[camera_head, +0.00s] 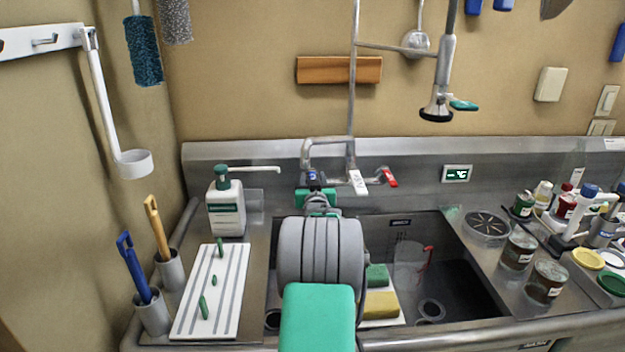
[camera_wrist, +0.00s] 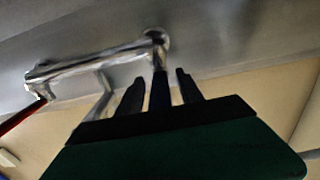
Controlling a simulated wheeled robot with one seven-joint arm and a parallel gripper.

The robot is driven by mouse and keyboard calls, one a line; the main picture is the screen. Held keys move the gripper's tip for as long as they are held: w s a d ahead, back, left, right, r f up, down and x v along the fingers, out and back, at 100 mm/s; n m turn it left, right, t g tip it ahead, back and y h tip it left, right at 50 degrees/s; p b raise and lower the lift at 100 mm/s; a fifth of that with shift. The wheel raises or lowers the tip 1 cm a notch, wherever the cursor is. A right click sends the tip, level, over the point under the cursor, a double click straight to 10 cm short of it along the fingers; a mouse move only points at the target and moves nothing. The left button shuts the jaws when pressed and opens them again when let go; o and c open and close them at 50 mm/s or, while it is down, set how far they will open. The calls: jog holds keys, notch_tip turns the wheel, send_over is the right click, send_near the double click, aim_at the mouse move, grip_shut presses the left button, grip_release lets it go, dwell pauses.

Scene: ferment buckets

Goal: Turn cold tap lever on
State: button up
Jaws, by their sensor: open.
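The faucet (camera_head: 350,170) is mounted on the steel backsplash behind the sink. Its blue-marked lever (camera_head: 313,178), the cold one by colour, is at the left end of the tap body. The red lever (camera_head: 389,177) is at the right end. My gripper (camera_head: 315,192) is right at the blue lever, and my arm hides much of that area. In the wrist view my gripper (camera_wrist: 161,88) is open, with one dark finger on each side of the dark blue lever (camera_wrist: 160,92). I cannot tell whether a finger touches it. The red lever also shows in the wrist view (camera_wrist: 22,117).
A soap bottle (camera_head: 227,205) stands left of my arm. A spray head (camera_head: 437,105) hangs above right of the faucet. The sink (camera_head: 460,270) holds sponges (camera_head: 380,304) and a clear jug (camera_head: 408,262). Jars (camera_head: 519,250) crowd the right counter.

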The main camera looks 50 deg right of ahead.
grip_shut()
dwell(1.2)
jog(key=shift+f, duration=0.1)
